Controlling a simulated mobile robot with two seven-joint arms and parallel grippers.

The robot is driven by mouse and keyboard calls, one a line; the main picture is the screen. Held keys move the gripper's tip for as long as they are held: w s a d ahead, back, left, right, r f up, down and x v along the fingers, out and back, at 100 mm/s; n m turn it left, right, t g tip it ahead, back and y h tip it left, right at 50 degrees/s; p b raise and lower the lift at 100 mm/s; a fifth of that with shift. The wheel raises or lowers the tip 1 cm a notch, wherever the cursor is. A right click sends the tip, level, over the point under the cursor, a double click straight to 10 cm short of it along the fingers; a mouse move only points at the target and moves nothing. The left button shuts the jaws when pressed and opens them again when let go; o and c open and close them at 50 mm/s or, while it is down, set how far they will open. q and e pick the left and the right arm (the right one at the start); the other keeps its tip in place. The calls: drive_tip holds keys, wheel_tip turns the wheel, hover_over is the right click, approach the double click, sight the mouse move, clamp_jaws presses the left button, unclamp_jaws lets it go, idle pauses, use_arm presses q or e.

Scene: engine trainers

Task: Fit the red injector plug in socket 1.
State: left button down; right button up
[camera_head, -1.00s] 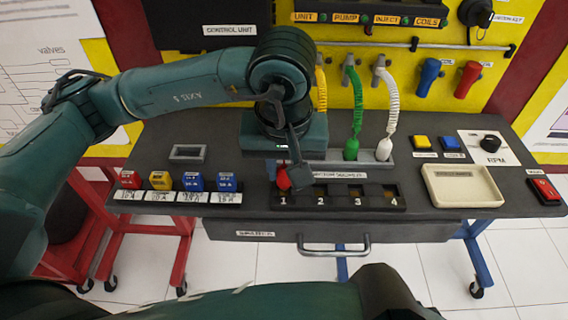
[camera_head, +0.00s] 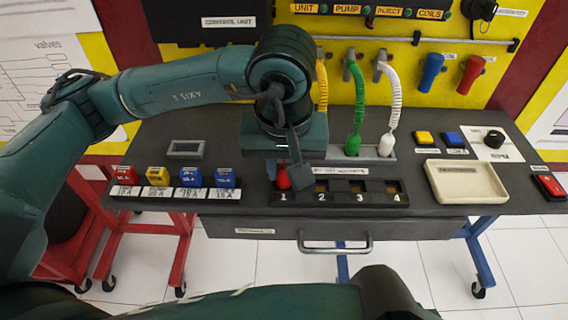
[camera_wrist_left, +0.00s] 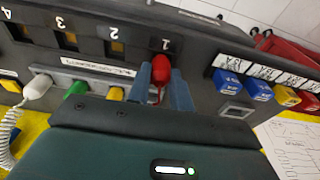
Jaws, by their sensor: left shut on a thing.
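The red injector plug (camera_head: 283,178) is in my left gripper (camera_head: 292,180), over socket 1 of the black injector socket block (camera_head: 338,198). In the left wrist view the red plug (camera_wrist_left: 160,69) sits between the two grey-blue fingers (camera_wrist_left: 161,86), near the number 1 label. The plug covers the socket 1 opening; I cannot tell whether its tip is inside. Sockets 2, 3 and 4 show empty, with brownish openings. My right gripper is not in view.
Green (camera_head: 353,143) and white (camera_head: 386,145) plugs with coiled leads stand in a grey holder behind the block. A beige tray (camera_head: 466,184) lies to the right. Red, yellow and blue fuses (camera_head: 192,178) stand left. The bench between tray and block is clear.

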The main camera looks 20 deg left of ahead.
use_arm(q)
drive_tip(key=shift+f, duration=0.1)
drive_tip(key=c, duration=1.5)
unclamp_jaws()
drive_tip(key=shift+s+d+r+p, duration=0.15)
drive_tip(key=shift+r+p, duration=0.5)
drive_tip(key=shift+r, duration=0.75)
drive_tip(key=shift+s+a+r+p, duration=0.15)
drive_tip(key=shift+r+p, duration=0.5)
drive_tip(key=shift+r, duration=0.75)
drive_tip(key=shift+d, duration=0.1)
drive_tip(key=shift+r+b, duration=0.2)
drive_tip(key=shift+b, duration=0.15)
drive_tip(key=o, duration=0.6)
